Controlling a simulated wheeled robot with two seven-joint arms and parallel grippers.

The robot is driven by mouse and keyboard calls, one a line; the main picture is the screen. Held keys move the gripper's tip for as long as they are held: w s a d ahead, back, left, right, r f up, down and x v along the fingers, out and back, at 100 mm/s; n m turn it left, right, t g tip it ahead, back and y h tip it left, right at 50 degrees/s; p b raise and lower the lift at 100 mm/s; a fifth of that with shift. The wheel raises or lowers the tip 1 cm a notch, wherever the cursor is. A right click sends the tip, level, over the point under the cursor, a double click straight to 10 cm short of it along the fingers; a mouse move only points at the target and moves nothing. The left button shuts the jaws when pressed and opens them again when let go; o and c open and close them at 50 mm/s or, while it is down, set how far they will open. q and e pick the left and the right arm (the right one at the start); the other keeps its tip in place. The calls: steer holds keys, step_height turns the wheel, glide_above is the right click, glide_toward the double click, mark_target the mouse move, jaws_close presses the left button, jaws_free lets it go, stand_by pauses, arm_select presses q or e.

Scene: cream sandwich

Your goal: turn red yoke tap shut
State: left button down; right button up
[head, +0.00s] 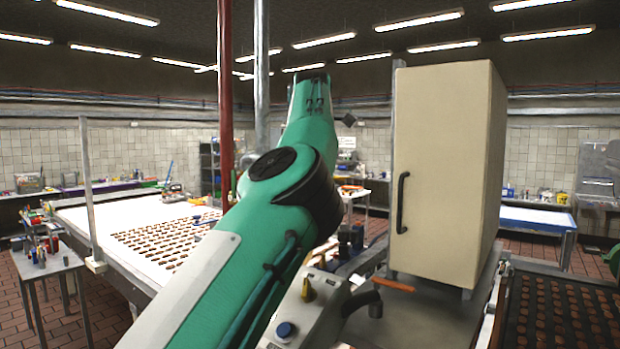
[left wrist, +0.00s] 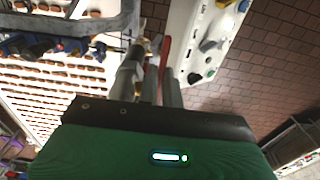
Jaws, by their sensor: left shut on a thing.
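The red piece (left wrist: 166,46), a narrow strip in the left wrist view, fits the red yoke tap, though only a small part of it shows. My left gripper (left wrist: 161,72) is shut on it, with the two grey fingers close together at its near end. A grey pipe or rod stands just left of the fingers. The tap's body and how far it is turned are hidden. My right gripper is in neither view.
A white conveyor (head: 75,215) with rows of brown biscuits lies left. A control box (head: 312,305) with a yellow knob and blue button stands beside my arm; it also shows in the left wrist view (left wrist: 203,45). A cream cabinet (head: 445,160) stands right. Red and grey vertical pipes rise behind my arm.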

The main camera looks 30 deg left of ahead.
arm_select(q)
steer(key=shift+a+h, duration=0.1)
steer(key=shift+h, duration=0.2)
stand_by(0.4)
steer(key=c, duration=1.9)
jaws_free()
steer(key=shift+a, duration=0.1)
